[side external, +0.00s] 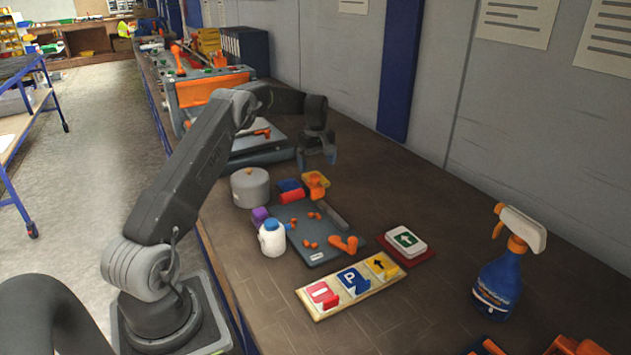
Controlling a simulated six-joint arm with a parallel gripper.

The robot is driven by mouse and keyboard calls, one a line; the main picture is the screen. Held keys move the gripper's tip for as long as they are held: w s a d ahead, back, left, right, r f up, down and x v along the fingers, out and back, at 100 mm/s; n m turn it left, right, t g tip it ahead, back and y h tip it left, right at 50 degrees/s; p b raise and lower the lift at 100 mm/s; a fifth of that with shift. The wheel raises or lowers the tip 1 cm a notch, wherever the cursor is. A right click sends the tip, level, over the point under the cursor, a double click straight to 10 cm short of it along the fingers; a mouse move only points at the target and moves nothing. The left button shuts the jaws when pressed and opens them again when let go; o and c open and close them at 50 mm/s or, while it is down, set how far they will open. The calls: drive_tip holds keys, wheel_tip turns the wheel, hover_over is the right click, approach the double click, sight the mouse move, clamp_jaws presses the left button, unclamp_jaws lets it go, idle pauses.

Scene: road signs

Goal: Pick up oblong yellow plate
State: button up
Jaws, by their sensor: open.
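A yellow plate (382,265) with a black arrow sits at the right end of a long cream board (327,311). A blue plate with a white P (353,281) is in the board's middle, and a red plate with a white bar (323,295) is at its left end. My gripper (317,158) is open and empty. It points down above the far part of the table, behind the board and well apart from the plates.
A dark grey tray (318,240) with small orange parts lies behind the board. Near it stand a white bottle (272,238) and a grey pot (250,188). A green-arrow sign (407,239) lies on a red base to the right. A spray bottle (498,280) stands further right.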

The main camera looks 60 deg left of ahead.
sight(324, 181)
drive_tip(key=f, duration=0.5)
drive_tip(key=shift+s+f, duration=0.1)
drive_tip(key=shift+s, duration=0.1)
drive_tip(key=c, duration=1)
